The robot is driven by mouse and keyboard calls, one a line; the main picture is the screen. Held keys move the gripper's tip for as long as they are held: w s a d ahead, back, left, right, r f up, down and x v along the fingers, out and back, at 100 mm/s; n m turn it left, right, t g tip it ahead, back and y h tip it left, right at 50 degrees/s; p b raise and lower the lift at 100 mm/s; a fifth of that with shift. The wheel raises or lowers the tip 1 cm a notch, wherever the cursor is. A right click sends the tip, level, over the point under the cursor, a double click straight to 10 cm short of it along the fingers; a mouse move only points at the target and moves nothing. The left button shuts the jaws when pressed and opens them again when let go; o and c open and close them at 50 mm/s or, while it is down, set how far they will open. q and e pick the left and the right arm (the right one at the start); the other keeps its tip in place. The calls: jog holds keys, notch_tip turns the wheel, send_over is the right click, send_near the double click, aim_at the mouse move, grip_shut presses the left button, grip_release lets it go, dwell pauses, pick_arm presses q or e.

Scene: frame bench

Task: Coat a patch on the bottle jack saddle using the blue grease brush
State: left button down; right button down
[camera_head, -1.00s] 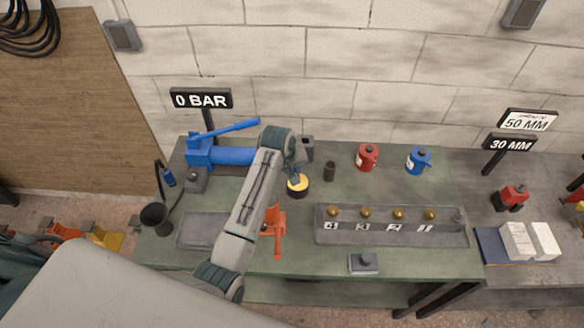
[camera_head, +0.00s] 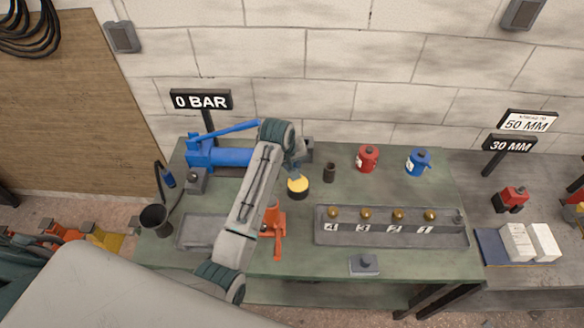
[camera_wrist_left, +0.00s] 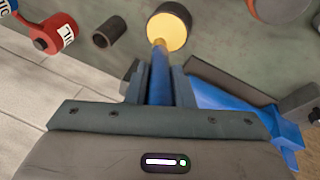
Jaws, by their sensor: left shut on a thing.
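My left gripper (camera_head: 296,174) is shut on the blue grease brush, whose blue handle (camera_wrist_left: 158,85) points away between the fingers in the left wrist view. The brush's tip meets the yellow face of a dark round grease pot (camera_head: 298,188) in that view; I cannot tell whether it touches the grease. The pot also shows in the wrist view (camera_wrist_left: 172,28). The orange bottle jack (camera_head: 273,222) stands just in front of the pot, partly hidden by my left arm; its saddle is not clearly visible. My right gripper is not in view.
A blue hydraulic cylinder (camera_head: 230,157) lies at the back left. A small dark cup (camera_head: 329,172), a red can (camera_head: 367,157) and a blue can (camera_head: 418,160) stand behind. A grey tray (camera_head: 390,237) with several brass balls lies to the right. A dark funnel-like cup (camera_head: 154,218) stands left.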

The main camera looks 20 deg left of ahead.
pick_arm(q)
jog(key=shift+r, duration=2.05)
jog(key=shift+r, duration=0.1)
